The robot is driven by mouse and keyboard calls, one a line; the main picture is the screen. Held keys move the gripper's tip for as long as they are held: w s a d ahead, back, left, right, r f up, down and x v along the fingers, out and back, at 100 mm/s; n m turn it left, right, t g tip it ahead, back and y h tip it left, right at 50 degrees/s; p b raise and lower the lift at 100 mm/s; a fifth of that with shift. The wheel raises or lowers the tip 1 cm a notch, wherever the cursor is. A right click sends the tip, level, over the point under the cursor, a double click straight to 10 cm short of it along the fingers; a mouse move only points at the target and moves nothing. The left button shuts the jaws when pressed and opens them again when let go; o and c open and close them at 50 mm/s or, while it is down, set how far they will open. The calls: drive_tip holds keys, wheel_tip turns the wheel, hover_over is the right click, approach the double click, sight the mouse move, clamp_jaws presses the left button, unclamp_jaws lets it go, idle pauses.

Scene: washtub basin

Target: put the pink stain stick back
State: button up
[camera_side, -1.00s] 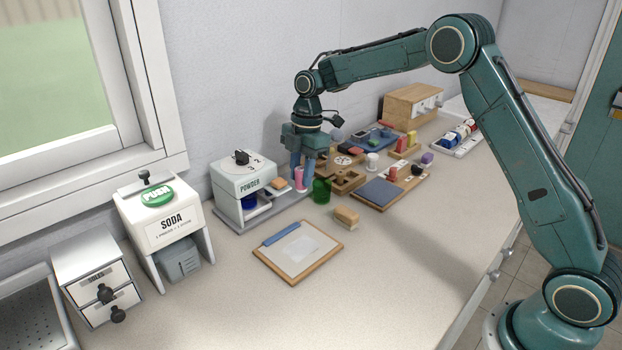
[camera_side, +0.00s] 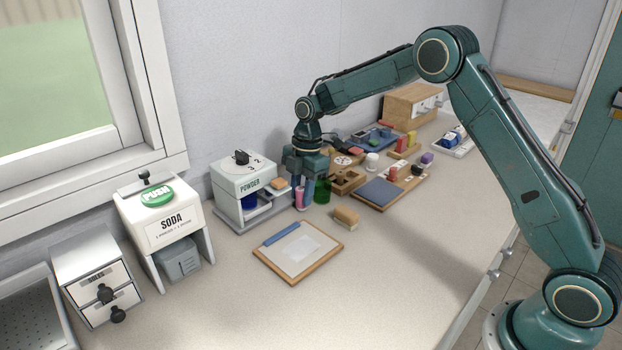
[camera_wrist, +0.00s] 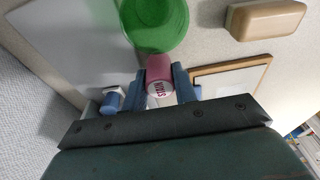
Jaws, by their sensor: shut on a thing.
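The pink stain stick (camera_side: 299,199) is upright between the blue fingers of my gripper (camera_side: 302,190), low over the counter in front of the powder dispenser. In the wrist view the stick (camera_wrist: 160,70) is clasped between both fingers of my gripper (camera_wrist: 160,88), its pale lettered end facing the camera. My gripper is shut on it. Whether the stick's lower end touches the counter, I cannot tell. A green cup (camera_side: 322,190) stands just right of the stick, and the cup (camera_wrist: 155,20) is close beside it in the wrist view.
The powder dispenser (camera_side: 237,185) is close on the left. A tan block (camera_side: 345,218) and a framed board (camera_side: 272,268) lie in front. Wooden trays (camera_side: 372,207) with small items crowd the right. The counter's front middle is clear.

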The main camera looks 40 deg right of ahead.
drive_tip(key=o, duration=1)
drive_tip(key=shift+r, duration=0.1)
drive_tip(key=r, duration=0.4)
drive_tip(key=d+r, duration=0.1)
drive_tip(key=r, duration=0.7)
drive_tip(key=shift+d, duration=0.4)
